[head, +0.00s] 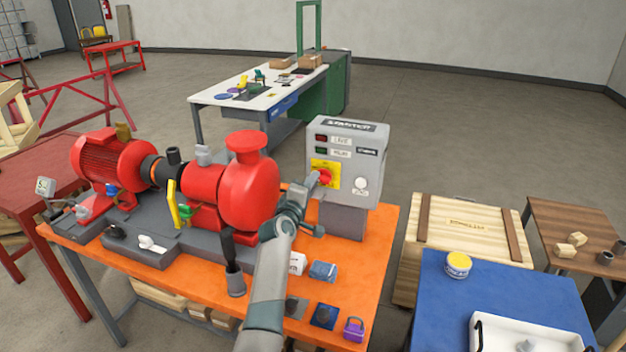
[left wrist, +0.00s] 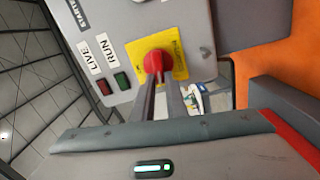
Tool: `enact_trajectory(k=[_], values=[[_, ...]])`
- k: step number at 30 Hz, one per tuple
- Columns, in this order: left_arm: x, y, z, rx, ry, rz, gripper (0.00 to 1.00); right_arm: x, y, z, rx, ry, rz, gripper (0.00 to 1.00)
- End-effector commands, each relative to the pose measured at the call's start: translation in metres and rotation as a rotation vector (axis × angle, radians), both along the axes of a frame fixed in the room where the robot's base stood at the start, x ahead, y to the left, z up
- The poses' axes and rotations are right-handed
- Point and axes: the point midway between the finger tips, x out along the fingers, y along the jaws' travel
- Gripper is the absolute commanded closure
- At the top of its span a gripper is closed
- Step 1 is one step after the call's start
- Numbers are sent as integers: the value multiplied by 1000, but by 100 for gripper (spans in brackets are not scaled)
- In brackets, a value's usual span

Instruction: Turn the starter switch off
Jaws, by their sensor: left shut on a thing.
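The grey starter box (head: 352,140) stands on the right part of the orange bench. Its front has a red rotary switch (head: 326,177) on a yellow plate, two small lamps labelled LIVE and RUN, and a white round knob. My left gripper (head: 316,180) reaches the switch from the front left. In the left wrist view my two fingers (left wrist: 163,100) are closed on the red switch knob (left wrist: 157,63). The fingers hide part of the knob, and I cannot read its setting. The red lamp (left wrist: 103,87) and green lamp (left wrist: 122,80) look dark. My right gripper is not in view.
A red pump and motor (head: 248,185) fill the bench left of the box. The orange bench (head: 365,270) carries small items, including a purple padlock (head: 354,328) and a dark cup with a handle (head: 235,280). A wooden crate (head: 465,235) and blue table (head: 500,290) stand right.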

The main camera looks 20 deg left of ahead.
Motion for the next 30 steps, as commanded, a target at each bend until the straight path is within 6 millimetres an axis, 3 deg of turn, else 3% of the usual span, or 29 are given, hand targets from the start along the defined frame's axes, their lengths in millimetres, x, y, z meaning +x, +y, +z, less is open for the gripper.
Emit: enact_trajectory(k=[9, 24, 25, 27, 30], values=[[0, 0, -3, -147, 6, 0, 100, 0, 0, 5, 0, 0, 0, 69], [0, 0, -4, -175, 7, 0, 100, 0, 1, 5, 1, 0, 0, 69], [0, 0, -4, -174, 7, 0, 85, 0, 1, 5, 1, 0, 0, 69], [0, 0, -4, -174, 7, 0, 69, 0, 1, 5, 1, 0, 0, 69], [0, 0, -4, -173, 7, 0, 69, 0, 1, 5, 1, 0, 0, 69]])
